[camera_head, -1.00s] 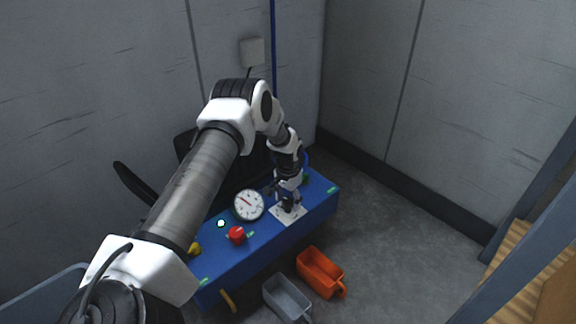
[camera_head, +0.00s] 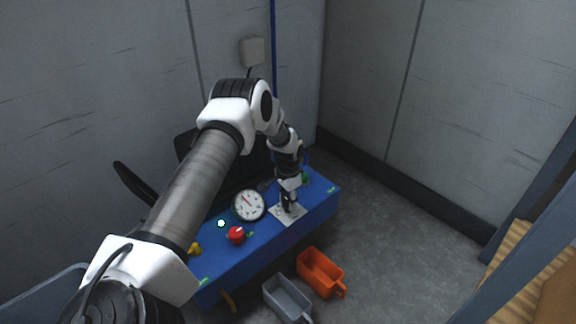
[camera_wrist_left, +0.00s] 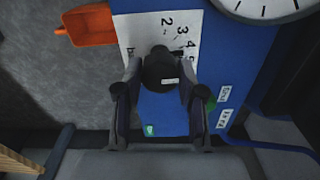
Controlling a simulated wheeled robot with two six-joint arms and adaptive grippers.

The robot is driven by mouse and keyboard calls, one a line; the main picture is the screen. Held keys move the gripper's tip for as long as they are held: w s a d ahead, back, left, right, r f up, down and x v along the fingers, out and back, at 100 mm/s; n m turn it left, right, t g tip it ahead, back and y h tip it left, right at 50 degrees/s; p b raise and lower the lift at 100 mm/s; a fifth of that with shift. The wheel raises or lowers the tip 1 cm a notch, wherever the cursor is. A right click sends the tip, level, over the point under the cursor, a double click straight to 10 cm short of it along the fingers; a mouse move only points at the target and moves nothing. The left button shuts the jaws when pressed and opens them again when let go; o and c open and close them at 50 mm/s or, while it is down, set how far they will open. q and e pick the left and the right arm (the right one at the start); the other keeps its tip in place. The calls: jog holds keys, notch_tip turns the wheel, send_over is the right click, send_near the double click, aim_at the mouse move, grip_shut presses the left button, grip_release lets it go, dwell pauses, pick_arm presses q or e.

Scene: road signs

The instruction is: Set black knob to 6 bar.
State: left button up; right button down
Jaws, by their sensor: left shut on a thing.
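The black knob (camera_wrist_left: 160,70) sits on a white dial plate (camera_wrist_left: 150,30) with printed numbers; 2, 3 and 4 can be read in the left wrist view. The plate also shows on the blue bench (camera_head: 262,240) in the head view (camera_head: 277,211). My left gripper (camera_wrist_left: 160,88) is shut on the black knob, one finger on each side. It points down over the plate in the head view (camera_head: 290,208). A small white mark shows on the knob. Which number the knob points to cannot be told. My right gripper is not in view.
A round white gauge (camera_head: 249,205) with a red needle stands left of the plate. A red knob (camera_head: 236,235) and a yellow part (camera_head: 195,249) are further left. An orange bin (camera_head: 320,272) and a grey bin (camera_head: 287,299) are in front of the bench.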

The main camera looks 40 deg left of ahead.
aim_at(288, 199)
pick_arm(q)
jog(key=m, duration=0.4)
jog(key=shift+f+m, duration=0.1)
jog(key=shift+m, duration=0.2)
jog(key=shift+s+m+b, duration=0.1)
jog(key=shift+m+b, duration=0.55)
jog(key=shift+m, duration=1.55)
jog(key=o, duration=1.1)
jog(key=shift+o, duration=0.2)
notch_tip(288, 199, up, 12)
